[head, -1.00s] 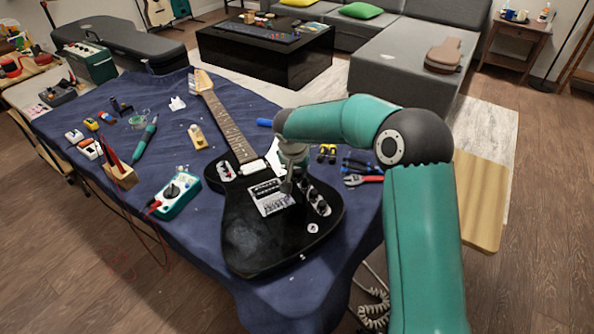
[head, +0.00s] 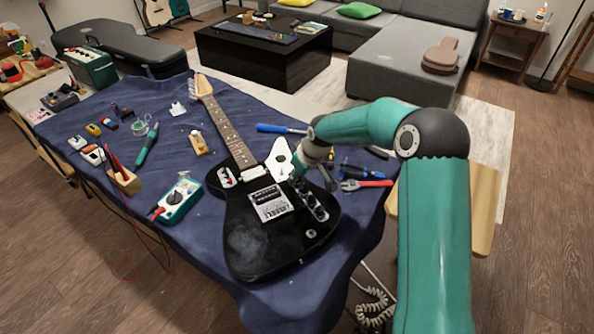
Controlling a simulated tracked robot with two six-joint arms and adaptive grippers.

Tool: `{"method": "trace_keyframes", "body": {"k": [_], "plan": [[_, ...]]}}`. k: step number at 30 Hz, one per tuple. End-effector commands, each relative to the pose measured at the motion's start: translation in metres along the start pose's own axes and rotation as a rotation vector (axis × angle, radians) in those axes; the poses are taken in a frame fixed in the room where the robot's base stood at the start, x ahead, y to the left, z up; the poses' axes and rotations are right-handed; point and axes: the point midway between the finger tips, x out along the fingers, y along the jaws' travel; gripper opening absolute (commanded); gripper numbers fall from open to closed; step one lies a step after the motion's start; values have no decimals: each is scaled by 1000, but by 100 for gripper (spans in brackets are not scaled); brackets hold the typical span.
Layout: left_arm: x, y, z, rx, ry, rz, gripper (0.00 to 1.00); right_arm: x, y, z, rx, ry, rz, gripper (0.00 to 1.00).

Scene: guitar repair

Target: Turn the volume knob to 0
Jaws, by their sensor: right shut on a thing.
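The black electric guitar (head: 247,240) lies face up on the blue cloth, its neck pointing to the back left. Its control plate with dark knobs (head: 313,205) runs along the right side of the body, beside the silver bridge (head: 269,203). My right gripper (head: 298,178) points down at the upper end of this plate. It is shut on what looks like the volume knob there; the fingertips are small and mostly cover it, so its pointer setting cannot be read. My left gripper is not in view.
A green multimeter (head: 178,199) and a wooden block with red-handled tools (head: 123,180) lie left of the guitar. A blue screwdriver (head: 281,129) and red-handled pliers (head: 366,184) lie behind and right of it. Bare cloth shows at the front left.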

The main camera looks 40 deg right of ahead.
Motion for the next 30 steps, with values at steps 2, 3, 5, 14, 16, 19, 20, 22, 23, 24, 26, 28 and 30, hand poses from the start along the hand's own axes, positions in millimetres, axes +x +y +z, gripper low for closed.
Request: {"method": "trace_keyframes", "body": {"k": [2,3,5,14,16,19,20,22,23,24,26,28,30], "plan": [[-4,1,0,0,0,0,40,-2,2,-1,-62,1,-26,0],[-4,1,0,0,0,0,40,-1,2,-1,-98,2,-40,0],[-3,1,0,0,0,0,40,0,2,-1,-148,2,-61,0],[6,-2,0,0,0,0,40,1,3,-1,-362,2,-147,0],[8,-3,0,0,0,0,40,1,4,-1,-397,2,-160,0],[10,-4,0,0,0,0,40,1,4,-1,-435,2,-176,0],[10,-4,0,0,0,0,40,1,4,-1,-445,2,-180,0],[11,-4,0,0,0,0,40,1,4,-1,-462,1,-187,0],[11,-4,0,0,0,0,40,1,4,-1,-469,1,-189,0],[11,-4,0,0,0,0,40,0,4,-1,-475,1,-192,0],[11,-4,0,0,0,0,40,0,4,-1,-482,0,-195,0],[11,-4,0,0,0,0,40,0,4,-1,-486,0,-196,0],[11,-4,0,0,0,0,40,0,4,-1,-488,0,-197,0]]}}
